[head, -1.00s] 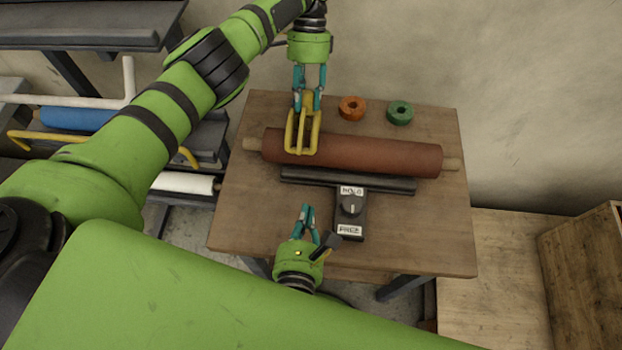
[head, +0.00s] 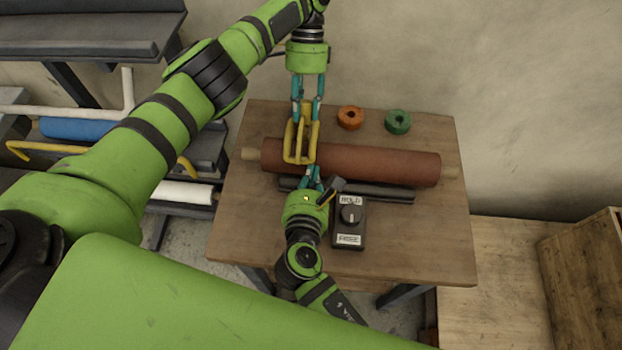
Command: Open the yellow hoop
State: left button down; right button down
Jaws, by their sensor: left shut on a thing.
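The yellow hoop (head: 288,146) sits around the left part of the red-brown roll (head: 370,164), which lies across the table on a dark cradle (head: 375,193). My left gripper (head: 308,112) comes down from above and is shut on the far upper part of the hoop. My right gripper (head: 312,172) is at the near side of the roll, just below the hoop's near end. Its teal fingers point at the roll; they are partly hidden by its own body, and I cannot tell whether they touch the hoop.
A control box (head: 350,222) with a black knob and two labels stands on the table (head: 420,235) near my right gripper. An orange ring (head: 351,118) and a green ring (head: 398,122) lie behind the roll. A rack with a blue roll (head: 75,127) stands left. The table's right side is clear.

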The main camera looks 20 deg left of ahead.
jog(key=shift+w+a+r, duration=0.1)
jog(key=shift+w+r, duration=0.15)
jog(key=shift+r, duration=0.25)
jog(key=shift+w+r, duration=0.25)
jog(key=shift+r, duration=0.2)
pick_arm(q)
jog(key=c, duration=0.9)
grip_release()
jog(key=shift+f, duration=0.1)
